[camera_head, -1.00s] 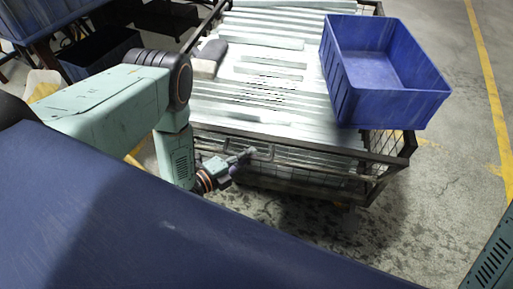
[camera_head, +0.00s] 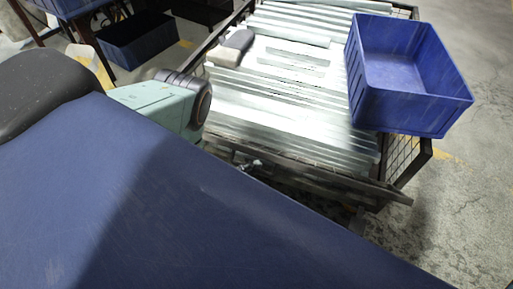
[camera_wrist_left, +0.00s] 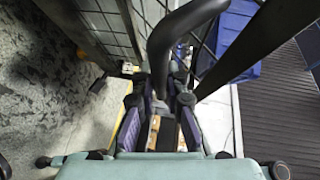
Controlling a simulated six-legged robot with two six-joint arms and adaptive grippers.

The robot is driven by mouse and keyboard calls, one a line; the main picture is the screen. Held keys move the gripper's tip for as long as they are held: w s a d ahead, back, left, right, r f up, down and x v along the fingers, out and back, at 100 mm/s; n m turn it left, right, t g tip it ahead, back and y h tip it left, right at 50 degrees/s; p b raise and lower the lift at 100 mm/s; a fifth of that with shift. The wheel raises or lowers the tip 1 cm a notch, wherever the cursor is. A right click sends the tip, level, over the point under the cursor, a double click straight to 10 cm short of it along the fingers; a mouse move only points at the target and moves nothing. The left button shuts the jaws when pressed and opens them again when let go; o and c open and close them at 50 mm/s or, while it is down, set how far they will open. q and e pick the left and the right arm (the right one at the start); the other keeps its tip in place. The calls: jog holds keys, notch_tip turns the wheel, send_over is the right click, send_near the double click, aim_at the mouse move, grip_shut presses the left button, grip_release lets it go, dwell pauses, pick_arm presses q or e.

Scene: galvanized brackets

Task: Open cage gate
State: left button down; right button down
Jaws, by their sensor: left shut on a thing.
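The wire cage (camera_head: 425,152) holds the long metal brackets. Its gate (camera_head: 385,190) is the dark framed front side. The right end of the gate's top rail sticks out in front of the cage's right corner, with a gap between them. My left gripper (camera_head: 252,165) is at the gate's front, mostly hidden behind my blue body. In the left wrist view, my left gripper (camera_wrist_left: 160,112) is shut on the dark curved handle (camera_wrist_left: 184,32), with the gate's wire mesh (camera_wrist_left: 112,22) beside it. My right gripper is not in view.
Galvanized brackets (camera_head: 285,100) fill the cage, and a blue crate (camera_head: 405,110) stands on them at the right. A dark bin (camera_head: 147,42) stands farther left. The floor (camera_head: 465,205) right of the cage is clear.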

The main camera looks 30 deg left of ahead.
pick_arm(q)
notch_tip(320, 180, down, 13)
jog(key=s+b, duration=0.2)
jog(key=b, duration=0.3)
jog(key=shift+f, duration=0.15)
jog(key=shift+d, duration=0.1)
jog(key=c, duration=1.4)
grip_release()
jog(key=v, duration=1.2)
jog(key=shift+f, duration=0.1)
